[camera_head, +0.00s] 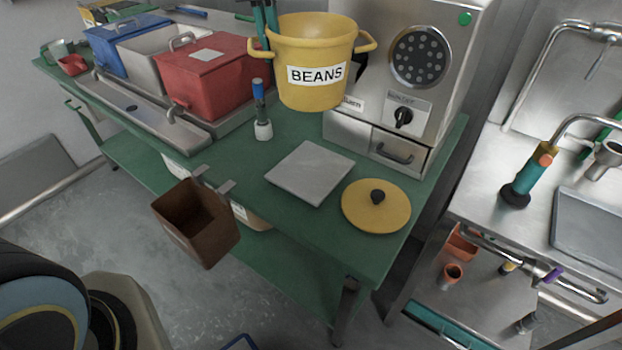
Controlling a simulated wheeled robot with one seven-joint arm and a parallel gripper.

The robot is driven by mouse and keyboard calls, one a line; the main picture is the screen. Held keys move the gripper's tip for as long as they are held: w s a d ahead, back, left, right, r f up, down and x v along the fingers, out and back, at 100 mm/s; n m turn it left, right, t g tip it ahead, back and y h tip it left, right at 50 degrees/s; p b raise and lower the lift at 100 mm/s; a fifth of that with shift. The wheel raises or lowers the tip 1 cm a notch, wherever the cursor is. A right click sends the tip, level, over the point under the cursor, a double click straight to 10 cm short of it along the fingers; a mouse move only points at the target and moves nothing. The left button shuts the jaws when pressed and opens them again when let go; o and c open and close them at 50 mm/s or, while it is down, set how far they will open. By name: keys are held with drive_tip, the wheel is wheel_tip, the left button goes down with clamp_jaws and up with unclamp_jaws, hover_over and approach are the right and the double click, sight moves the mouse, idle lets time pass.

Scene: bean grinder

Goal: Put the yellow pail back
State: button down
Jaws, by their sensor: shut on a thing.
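The yellow pail (312,62), with a white BEANS label and two side handles, is upright in front of the steel grinder (420,60). It appears raised above the green table. My gripper (258,50) comes in from the top edge as dark teal fingers, shut at the pail's left handle; the rim and handle partly hide the grip. A yellow round lid (365,216) with a black knob lies on the table's front right corner. A grey square plate (310,173) lies flat left of the lid.
On the green table (240,160), red (210,75) and blue (125,40) lidded bins flank an open grey bin. A brown open box (195,225) hangs at the front edge. A steel counter (490,215) is at right.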

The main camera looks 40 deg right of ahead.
wheel_tip(320, 180, down, 19)
drive_tip(key=p, duration=0.3)
idle(0.3)
drive_tip(key=shift+f, duration=0.2)
drive_tip(key=c, duration=1)
unclamp_jaws()
drive_tip(key=shift+r, duration=0.1)
